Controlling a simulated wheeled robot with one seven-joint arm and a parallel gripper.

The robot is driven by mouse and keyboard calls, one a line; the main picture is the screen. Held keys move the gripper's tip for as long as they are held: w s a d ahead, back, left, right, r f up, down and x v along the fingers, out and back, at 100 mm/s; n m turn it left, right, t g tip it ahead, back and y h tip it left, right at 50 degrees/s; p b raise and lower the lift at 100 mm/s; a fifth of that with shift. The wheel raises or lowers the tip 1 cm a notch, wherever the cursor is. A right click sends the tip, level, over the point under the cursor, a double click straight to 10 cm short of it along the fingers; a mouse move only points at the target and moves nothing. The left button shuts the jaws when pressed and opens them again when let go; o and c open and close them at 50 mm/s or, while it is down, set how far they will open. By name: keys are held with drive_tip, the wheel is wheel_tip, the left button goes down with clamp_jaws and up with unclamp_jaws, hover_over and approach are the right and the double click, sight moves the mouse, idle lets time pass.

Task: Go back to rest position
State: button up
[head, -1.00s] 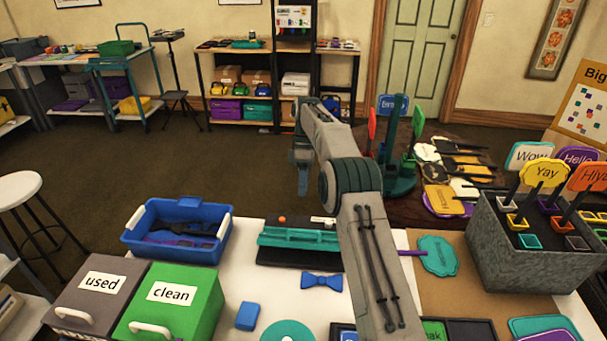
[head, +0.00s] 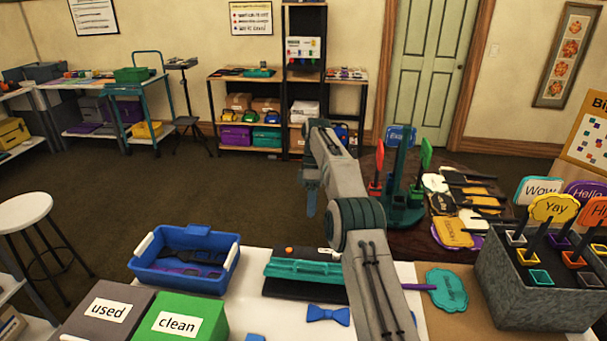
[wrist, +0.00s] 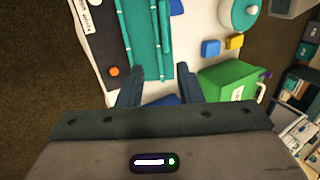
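My gripper (head: 311,195) hangs at the end of my bent arm in the head view, above the floor beyond the white table (head: 245,305). The wrist view shows its two fingers (wrist: 158,80) spread apart with nothing held between them.
A blue tub (head: 185,277) with dark items stands left of the rack. Boxes labelled used (head: 107,312) and clean (head: 180,322) sit at front left. A blue bow tie (head: 328,314) lies near my arm. A grey sign box (head: 535,290) stands right. The floor (head: 150,195) behind is open.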

drive_tip(key=s+d+r+m+t, duration=0.4)
drive_tip(key=s+r+m, duration=0.4)
drive_tip(key=s+r, duration=0.7)
drive_tip(key=s+d+f+m+t, duration=0.1)
drive_tip(key=s+f+m, duration=0.1)
drive_tip(key=s, duration=0.6)
drive_tip(key=s+d+f+m+t, duration=0.1)
drive_tip(key=s+f+m, duration=0.2)
drive_tip(key=s, duration=0.5)
drive_tip(key=s+d+f+m+t+h, duration=0.1)
drive_tip(key=s+d+f+m+t, duration=0.1)
drive_tip(key=s, duration=0.6)
drive_tip(key=shift+s+f, duration=0.2)
drive_tip(key=shift+f, duration=0.05)
clamp_jaws()
